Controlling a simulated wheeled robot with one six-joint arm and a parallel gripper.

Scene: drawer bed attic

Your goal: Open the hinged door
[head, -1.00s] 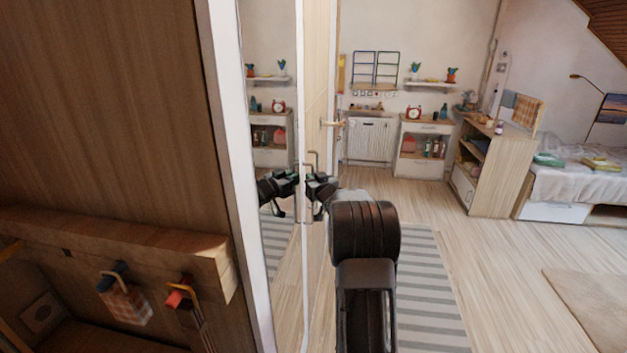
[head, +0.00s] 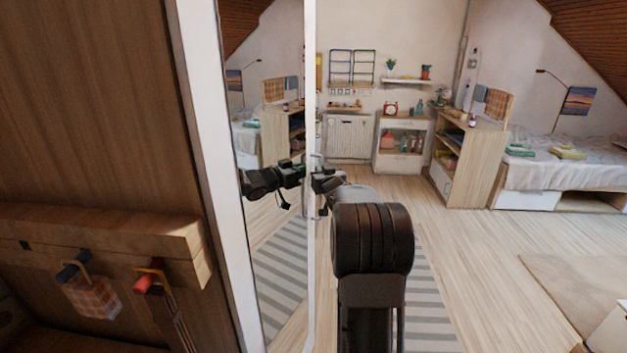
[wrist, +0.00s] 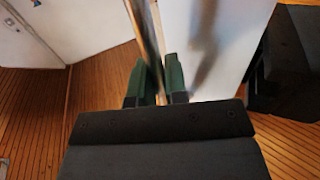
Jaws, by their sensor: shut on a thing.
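The hinged door (head: 278,225) is a tall mirrored panel with a white edge, left of centre in the head view. It reflects the bed, the striped rug and my arm. A slim handle (head: 317,158) shows at its free edge. My gripper (head: 322,180) is at this edge, at handle height. In the wrist view my gripper's green fingers (wrist: 154,88) are on either side of a thin upright part, shut on it. I take this as the handle, but the contact itself is partly hidden.
A wooden wall panel with a hook rail (head: 120,240) and hanging items is close on the left. A striped rug (head: 425,300) lies right of my arm. Shelves (head: 402,145), a cabinet (head: 470,160) and a bed (head: 560,175) stand farther back. Floor at right is mostly clear.

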